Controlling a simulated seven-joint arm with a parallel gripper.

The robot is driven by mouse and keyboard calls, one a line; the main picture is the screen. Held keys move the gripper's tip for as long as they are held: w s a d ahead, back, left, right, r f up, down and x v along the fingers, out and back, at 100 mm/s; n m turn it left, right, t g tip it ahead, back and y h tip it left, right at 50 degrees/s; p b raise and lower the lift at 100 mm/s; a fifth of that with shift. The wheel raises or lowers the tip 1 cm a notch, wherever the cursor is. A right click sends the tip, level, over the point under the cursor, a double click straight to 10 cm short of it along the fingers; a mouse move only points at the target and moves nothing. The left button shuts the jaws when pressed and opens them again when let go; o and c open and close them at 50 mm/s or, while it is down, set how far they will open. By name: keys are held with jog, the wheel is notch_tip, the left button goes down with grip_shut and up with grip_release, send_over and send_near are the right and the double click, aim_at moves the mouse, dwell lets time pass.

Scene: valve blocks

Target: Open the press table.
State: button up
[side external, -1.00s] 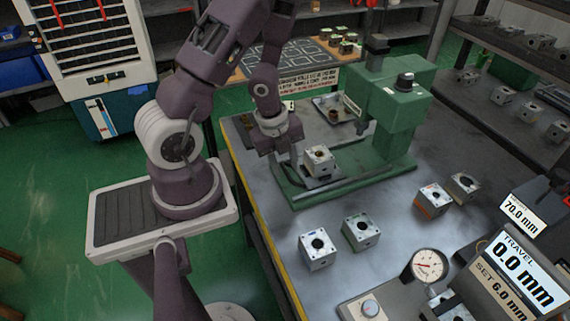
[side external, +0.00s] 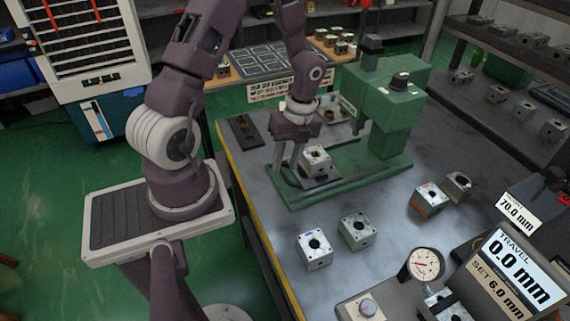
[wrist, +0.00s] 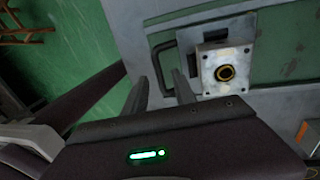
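The press table (side external: 320,182) is a grey sliding plate low on the green press (side external: 385,105). A metal valve block (side external: 315,158) with a brass-coloured bore sits on it, also seen in the wrist view (wrist: 226,72). A dark bar handle (wrist: 157,68) projects from the table's left side in the wrist view. My gripper (wrist: 161,76) is open, fingers pointing toward the handle, one on either side of its bar in that view. Contact cannot be told. In the side view my gripper (side external: 288,165) is low, just left of the block; the handle is largely hidden there.
Two blocks (side external: 314,250) (side external: 357,230) stand in front of the press, and two more (side external: 429,199) (side external: 458,185) to its right. A dark tray (side external: 245,130) lies at the bench's left edge. A dial gauge (side external: 425,264) and travel display (side external: 515,272) are front right.

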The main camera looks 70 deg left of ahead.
jog(key=shift+s+f, duration=0.2)
jog(key=shift+f, duration=0.5)
grip_shut()
dwell(0.9)
